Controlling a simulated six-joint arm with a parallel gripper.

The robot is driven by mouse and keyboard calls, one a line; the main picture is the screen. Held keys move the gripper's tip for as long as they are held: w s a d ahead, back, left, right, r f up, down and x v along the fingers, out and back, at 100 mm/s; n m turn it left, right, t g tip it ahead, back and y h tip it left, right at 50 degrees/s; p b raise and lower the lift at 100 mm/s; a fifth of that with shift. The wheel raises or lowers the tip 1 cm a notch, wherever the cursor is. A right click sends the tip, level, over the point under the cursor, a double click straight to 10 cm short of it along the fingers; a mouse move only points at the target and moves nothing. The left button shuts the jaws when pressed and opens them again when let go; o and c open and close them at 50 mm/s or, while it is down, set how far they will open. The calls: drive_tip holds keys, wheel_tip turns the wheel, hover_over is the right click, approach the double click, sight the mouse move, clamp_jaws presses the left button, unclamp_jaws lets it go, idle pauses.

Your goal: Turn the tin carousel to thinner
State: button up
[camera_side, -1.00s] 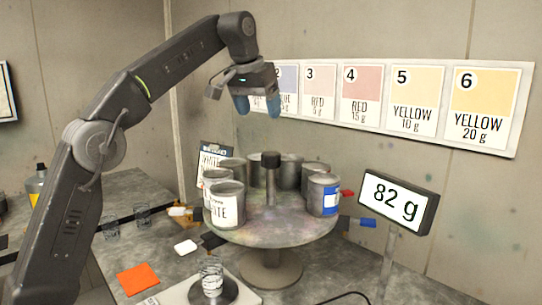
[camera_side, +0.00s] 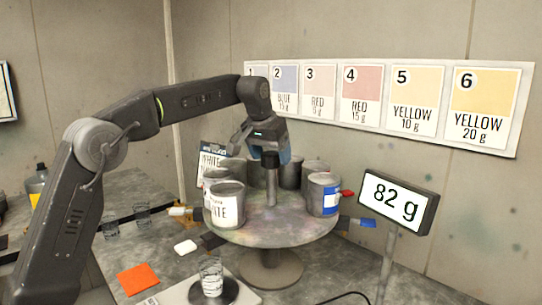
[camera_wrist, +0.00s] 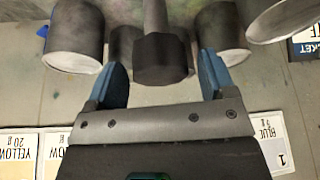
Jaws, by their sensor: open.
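The tin carousel (camera_side: 275,235) is a round, paint-stained turntable on a pedestal, with several grey tins around a central post. The post ends in a dark knob (camera_side: 270,159), which also shows in the wrist view (camera_wrist: 161,58). The front tin (camera_side: 226,206) has a white label reading in part "ITE". A tin with a blue label (camera_side: 323,195) stands at the right. I cannot read "thinner" on any tin. My gripper (camera_side: 268,153) is open at the knob. In the wrist view its blue fingers (camera_wrist: 164,78) stand on either side of the knob, with gaps visible.
A scale with a glass (camera_side: 211,276) stands in front, and its display (camera_side: 398,202) reads 82 g at the right. Coloured handles (camera_side: 360,222) stick out beside the carousel. An orange sheet (camera_side: 138,279) lies front left. Numbered colour cards (camera_side: 385,100) hang behind.

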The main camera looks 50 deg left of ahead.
drive_tip(key=shift+w+f, duration=0.1)
drive_tip(key=shift+f, duration=0.2)
drive_tip(key=shift+c, duration=0.3)
drive_tip(key=c, duration=1.2)
